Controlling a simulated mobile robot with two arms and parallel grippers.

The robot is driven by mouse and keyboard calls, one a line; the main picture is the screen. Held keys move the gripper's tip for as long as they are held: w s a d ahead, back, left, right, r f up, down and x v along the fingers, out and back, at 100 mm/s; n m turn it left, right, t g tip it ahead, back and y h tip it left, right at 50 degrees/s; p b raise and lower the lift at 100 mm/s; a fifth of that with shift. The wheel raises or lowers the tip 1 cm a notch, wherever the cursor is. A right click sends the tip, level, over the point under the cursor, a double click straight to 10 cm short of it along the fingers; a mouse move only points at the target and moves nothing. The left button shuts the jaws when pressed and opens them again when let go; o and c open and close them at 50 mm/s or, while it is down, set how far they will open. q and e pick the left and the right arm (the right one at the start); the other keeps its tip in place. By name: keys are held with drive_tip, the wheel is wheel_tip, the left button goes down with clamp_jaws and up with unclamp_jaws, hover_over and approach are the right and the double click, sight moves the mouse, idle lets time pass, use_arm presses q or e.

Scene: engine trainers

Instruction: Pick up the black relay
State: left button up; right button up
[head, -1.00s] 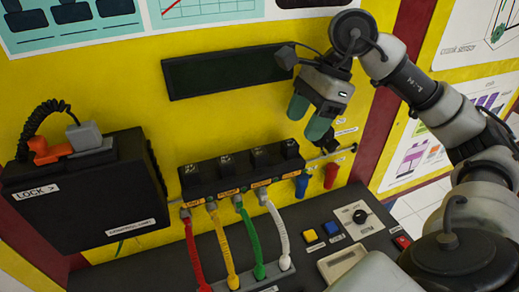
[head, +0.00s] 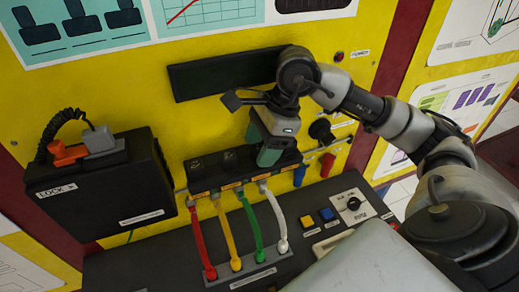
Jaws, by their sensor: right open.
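A black rail (head: 205,183) on the yellow panel carries a row of small black blocks. The left block (head: 197,164) and the one beside it (head: 229,156) show. The blocks further right are hidden by my right gripper. No label marks any of them as the relay, so I cannot tell which it is. My right gripper (head: 262,150) is open, with its green fingertips pointing down at the right part of the row. Whether it touches a block cannot be told. My left gripper is not in view.
Red, yellow, green and white cables (head: 251,222) run down from the rail. A black box (head: 108,190) stands at the left. A round black part (head: 321,130) and blue (head: 299,176) and red (head: 327,165) plugs are right of the rail. A dark display (head: 215,77) is above.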

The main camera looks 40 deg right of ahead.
drive_tip(key=c, duration=1)
drive_tip(key=shift+r, duration=0.1)
